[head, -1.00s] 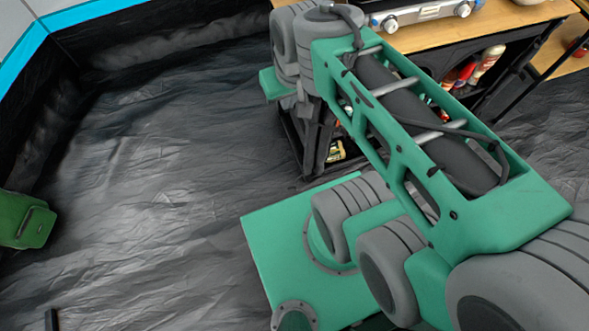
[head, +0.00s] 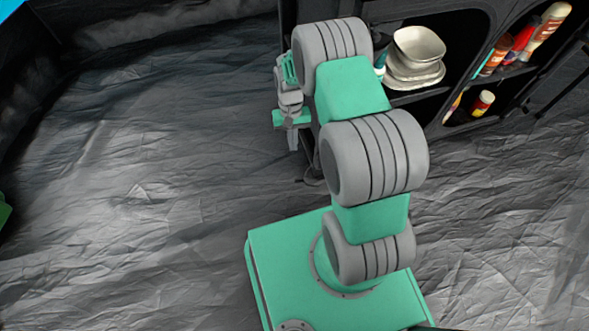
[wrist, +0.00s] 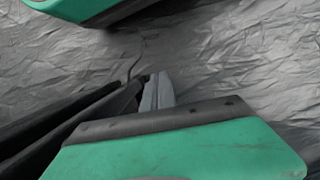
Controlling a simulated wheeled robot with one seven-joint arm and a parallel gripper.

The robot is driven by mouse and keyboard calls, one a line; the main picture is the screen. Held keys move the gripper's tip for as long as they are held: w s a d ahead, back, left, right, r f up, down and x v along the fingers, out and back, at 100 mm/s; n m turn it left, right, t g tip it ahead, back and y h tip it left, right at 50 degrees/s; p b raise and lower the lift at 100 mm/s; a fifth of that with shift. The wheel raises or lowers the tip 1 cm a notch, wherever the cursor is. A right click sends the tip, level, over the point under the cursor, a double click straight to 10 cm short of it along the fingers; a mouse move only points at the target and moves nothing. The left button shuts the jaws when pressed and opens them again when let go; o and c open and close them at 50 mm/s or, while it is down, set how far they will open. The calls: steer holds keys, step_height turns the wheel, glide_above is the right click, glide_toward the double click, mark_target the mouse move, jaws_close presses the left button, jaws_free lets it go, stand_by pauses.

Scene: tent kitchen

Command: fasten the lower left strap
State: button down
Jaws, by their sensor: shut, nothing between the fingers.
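The black kitchen stand (head: 299,14) is at the top of the head view, partly hidden behind my arm. No strap can be made out clearly in either view. My gripper (head: 291,137) hangs low beside the stand's left side in the head view. In the wrist view my gripper (wrist: 158,91) shows two grey fingers close together, shut and empty. Dark bars or edges (wrist: 70,118), seemingly of the stand, run diagonally to the left of the fingers. I cannot tell whether the fingers touch them.
Stacked pale bowls (head: 416,58) and several bottles (head: 545,25) stand on the stand's shelves. A green object (head: 4,212) is cut off at the left edge.

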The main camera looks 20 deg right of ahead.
steer(key=s+a+f+b, duration=0.1)
steer(key=s+f+b, duration=0.3)
steer(key=s+f, duration=0.2)
step_height(320, 180, down, 3)
steer(key=shift+r, duration=0.1)
steer(key=shift+s, duration=0.25)
